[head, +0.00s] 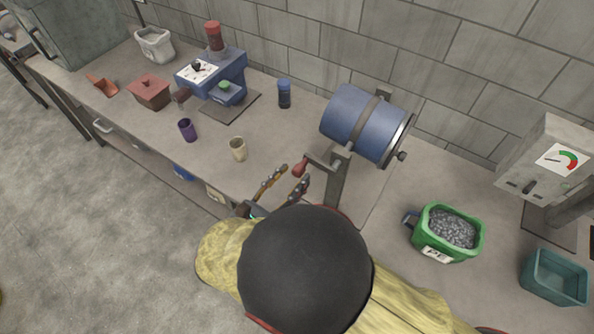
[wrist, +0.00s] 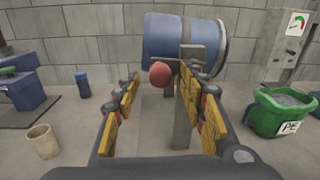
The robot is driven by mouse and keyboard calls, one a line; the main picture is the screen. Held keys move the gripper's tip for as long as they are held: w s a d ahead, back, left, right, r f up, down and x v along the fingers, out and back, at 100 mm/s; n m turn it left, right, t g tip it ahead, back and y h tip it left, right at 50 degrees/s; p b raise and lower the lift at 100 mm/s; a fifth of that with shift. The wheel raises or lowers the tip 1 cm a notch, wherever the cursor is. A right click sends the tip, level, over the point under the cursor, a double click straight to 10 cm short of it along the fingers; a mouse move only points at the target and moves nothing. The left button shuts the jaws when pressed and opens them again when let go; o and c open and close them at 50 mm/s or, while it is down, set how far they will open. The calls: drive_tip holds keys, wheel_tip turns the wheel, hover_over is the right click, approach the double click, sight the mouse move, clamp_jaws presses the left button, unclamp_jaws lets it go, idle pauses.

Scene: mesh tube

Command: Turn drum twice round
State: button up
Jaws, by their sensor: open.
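A blue drum (head: 359,119) lies on its side on a grey stand (head: 339,182) on the bench, with a dark band round it and a lidded end at the right. Its crank has a red knob (head: 300,166) at the left of the stand. My gripper (head: 288,176) is open and empty, its yellow-padded fingers close to the knob. In the wrist view the drum (wrist: 180,38) is ahead, and the red knob (wrist: 160,74) shows between the open fingers (wrist: 166,92), beyond or near their tips. I cannot tell whether a finger touches the stand post.
A green tub of grey pellets (head: 448,232) and a teal bin (head: 554,277) stand at the right, near a grey gauge machine (head: 547,160). A beige cup (head: 238,148), a purple cup (head: 187,130) and a blue jar (head: 284,93) stand left of the drum. A brick wall is behind.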

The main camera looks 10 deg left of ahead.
drive_tip(key=shift+x, duration=1.4)
drive_tip(key=shift+c, duration=0.8)
clamp_jaws()
